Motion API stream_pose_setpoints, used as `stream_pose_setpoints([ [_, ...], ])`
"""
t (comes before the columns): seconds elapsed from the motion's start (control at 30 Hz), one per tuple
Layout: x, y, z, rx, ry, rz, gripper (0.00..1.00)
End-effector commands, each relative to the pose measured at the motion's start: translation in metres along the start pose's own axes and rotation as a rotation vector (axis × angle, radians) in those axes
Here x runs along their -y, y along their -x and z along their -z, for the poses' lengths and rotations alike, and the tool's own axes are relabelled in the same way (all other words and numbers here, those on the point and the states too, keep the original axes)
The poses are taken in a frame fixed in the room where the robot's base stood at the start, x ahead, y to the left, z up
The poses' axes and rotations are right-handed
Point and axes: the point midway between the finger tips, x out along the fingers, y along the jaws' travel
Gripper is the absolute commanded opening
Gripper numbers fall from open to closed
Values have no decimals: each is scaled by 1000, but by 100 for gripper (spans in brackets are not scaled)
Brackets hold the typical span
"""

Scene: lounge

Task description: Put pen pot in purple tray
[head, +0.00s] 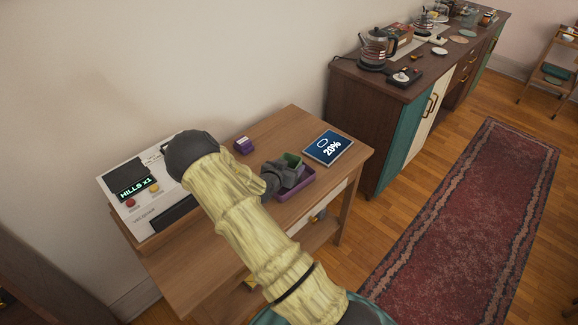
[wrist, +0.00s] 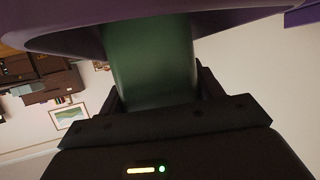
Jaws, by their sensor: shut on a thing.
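The green pen pot (head: 291,159) is at or just above the purple tray (head: 304,186) on the wooden table. My gripper (head: 282,171) is shut on the pot, with my arm reaching across the table from the front. In the wrist view the green pot (wrist: 150,60) stands between my dark fingers, and the purple tray (wrist: 60,38) spans the top of the picture beyond it. I cannot tell if the pot's base touches the tray floor. My gripper and arm hide part of the tray and pot in the head view.
A small purple box (head: 244,145) sits behind, near the wall. A dark sideboard (head: 350,108) stands beyond the table.

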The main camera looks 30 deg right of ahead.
Motion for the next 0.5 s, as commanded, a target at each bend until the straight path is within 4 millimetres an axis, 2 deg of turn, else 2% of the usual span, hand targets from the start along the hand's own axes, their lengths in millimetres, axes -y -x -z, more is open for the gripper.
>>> stream_pose_setpoints([
  [0.2, 0, -1, -3, -1, 0, 0, 37],
  [0.23, 0, -1, -3, 0, 1, 0, 69],
  [0.3, 0, -1, -2, 0, 1, 0, 83],
  [0.33, 0, -1, -2, 0, 1, 0, 87],
  [0.5, 0, -1, -2, 1, 1, 0, 87],
])
